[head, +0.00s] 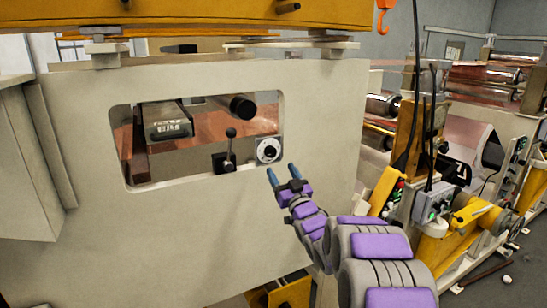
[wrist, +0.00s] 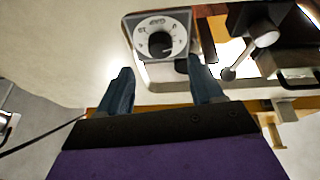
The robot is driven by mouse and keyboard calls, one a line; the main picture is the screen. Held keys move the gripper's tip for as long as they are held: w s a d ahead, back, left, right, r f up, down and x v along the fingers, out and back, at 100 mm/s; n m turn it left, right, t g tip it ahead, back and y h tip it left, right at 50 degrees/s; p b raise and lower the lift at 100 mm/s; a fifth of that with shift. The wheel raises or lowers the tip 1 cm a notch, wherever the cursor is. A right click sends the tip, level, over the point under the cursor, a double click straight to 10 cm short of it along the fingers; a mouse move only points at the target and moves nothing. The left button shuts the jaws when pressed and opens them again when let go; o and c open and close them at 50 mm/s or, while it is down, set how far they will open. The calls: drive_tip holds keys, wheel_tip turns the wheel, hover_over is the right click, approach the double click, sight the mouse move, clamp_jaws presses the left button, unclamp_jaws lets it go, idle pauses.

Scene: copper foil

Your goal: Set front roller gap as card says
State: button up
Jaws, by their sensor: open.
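A round dial with a black knob on a pale square plate (head: 268,150) sits at the lower right corner of the window in the large cream panel. In the wrist view the dial (wrist: 158,40) is upside down, with numbers round its knob; the exact setting is too small to tell. My gripper (head: 281,172) is open and empty, just below and right of the dial. In the wrist view my gripper (wrist: 160,88) has its two blue fingers apart, with the dial beyond them. No card can be made out.
A black lever with a ball knob (head: 230,150) stands left of the dial; it also shows in the wrist view (wrist: 262,36). Copper foil (head: 205,128) and a dark roller end (head: 243,107) lie inside the window. Yellow machinery (head: 400,150) and a grey control box (head: 434,203) stand right.

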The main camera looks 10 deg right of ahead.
sight(272, 154)
drive_tip(key=shift+p+x, duration=0.4)
drive_tip(key=shift+x, duration=3.25)
drive_tip(key=c, duration=1)
drive_tip(key=shift+d+n, duration=0.1)
drive_tip(key=shift+n, duration=0.2)
drive_tip(key=shift+c, duration=0.2)
